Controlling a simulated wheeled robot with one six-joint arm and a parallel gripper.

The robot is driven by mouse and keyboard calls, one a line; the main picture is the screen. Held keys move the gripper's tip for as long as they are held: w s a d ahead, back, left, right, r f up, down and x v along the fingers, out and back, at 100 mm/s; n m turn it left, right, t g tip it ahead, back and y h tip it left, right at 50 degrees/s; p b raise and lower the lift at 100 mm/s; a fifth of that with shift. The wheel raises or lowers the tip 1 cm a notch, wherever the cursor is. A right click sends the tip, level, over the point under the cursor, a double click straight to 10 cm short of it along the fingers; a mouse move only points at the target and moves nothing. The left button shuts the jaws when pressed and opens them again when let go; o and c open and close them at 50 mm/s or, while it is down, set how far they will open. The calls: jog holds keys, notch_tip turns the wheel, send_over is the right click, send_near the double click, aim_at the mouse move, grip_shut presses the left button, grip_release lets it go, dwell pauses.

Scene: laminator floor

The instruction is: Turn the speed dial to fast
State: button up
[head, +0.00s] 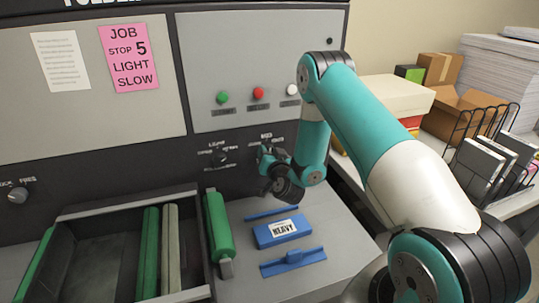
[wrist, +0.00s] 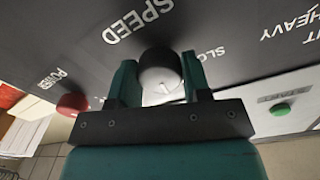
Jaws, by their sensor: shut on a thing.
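The black speed dial (wrist: 160,70) sits on the dark panel under the lettering SPEED in the wrist view. My gripper (wrist: 160,82) is shut on it, one teal finger on each side. The lettering SLOW shows beside the dial, partly hidden by the right finger. A pale mark shows on the dial's near face, but I cannot tell which setting it points to. No FAST lettering is readable. In the head view my gripper (head: 268,160) is at the panel and covers the dial.
A light/heavy dial (head: 220,158) is left of my gripper. Green (head: 222,97), red (head: 258,93) and white (head: 292,90) buttons are above.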

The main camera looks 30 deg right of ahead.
jog(key=m+b, duration=0.2)
jog(key=m, duration=0.3)
jog(key=shift+m, duration=0.4)
jog(key=m+b, duration=0.1)
jog(key=m, duration=0.3)
jog(key=shift+d+m+b, duration=0.1)
jog(key=shift+m+b, duration=0.2)
jog(key=shift+m, duration=0.1)
jog(key=shift+s, duration=0.1)
jog(key=o, duration=0.9)
